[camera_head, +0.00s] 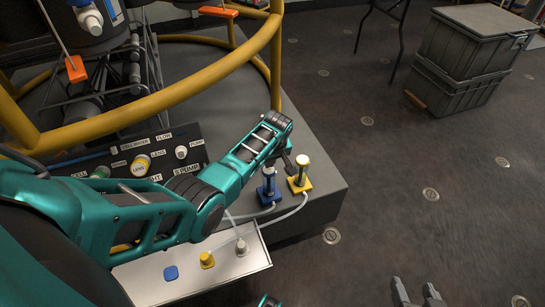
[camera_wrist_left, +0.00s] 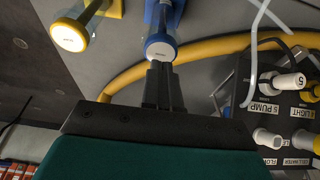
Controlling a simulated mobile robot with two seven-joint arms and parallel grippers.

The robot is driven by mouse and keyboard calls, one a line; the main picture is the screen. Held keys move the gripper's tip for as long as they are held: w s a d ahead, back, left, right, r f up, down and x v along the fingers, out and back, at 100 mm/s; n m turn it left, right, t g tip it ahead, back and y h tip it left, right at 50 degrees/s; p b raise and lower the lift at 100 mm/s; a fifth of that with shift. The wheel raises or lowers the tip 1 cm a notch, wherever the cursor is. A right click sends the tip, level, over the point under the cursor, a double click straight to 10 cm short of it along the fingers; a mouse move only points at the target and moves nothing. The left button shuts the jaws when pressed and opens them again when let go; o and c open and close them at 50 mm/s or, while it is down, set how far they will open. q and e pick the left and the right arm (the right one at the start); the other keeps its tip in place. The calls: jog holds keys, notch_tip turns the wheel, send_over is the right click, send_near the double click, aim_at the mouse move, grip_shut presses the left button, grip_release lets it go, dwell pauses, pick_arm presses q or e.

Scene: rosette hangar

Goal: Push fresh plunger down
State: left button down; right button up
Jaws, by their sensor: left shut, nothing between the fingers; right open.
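Two plungers stand side by side on the grey platform's corner: a blue one (camera_head: 268,186) and a yellow one (camera_head: 299,183), each with a pale cap. No readable label tells which is the fresh one. In the left wrist view, the blue plunger's round white cap (camera_wrist_left: 160,48) is just beyond my fingertips, and the yellow plunger's cap (camera_wrist_left: 70,35) is to the left. My left gripper (camera_head: 286,160) is shut and empty, close by the plungers; contact cannot be told. My right gripper (camera_head: 416,290) is open and empty at the bottom edge, over the floor.
A control panel (camera_head: 127,148) with labelled knobs lies left of the plungers. Yellow rails (camera_head: 180,90) curve above the platform. A white tray (camera_head: 190,283) with coloured connectors and thin tubes lies in front.

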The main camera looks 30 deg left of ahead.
pick_arm(q)
jog(key=v, duration=0.1)
jog(key=p+v, duration=0.2)
jog(key=shift+w+a+r, duration=0.1)
jog(key=shift+w+r, duration=0.2)
jog(key=shift+r, duration=0.15)
jog(key=p+v, duration=0.3)
jog(key=v, duration=0.5)
jog(key=shift+p, duration=0.3)
pick_arm(e)
jog(key=r, duration=0.1)
jog(key=d+r, duration=0.1)
jog(key=r, duration=0.1)
jog(key=d+r, duration=0.1)
jog(key=r, duration=0.1)
jog(key=shift+s+r, duration=0.1)
jog(key=shift+s, duration=0.3)
pick_arm(q)
jog(key=shift+s+a, duration=0.1)
pick_arm(e)
jog(key=shift+a, duration=0.1)
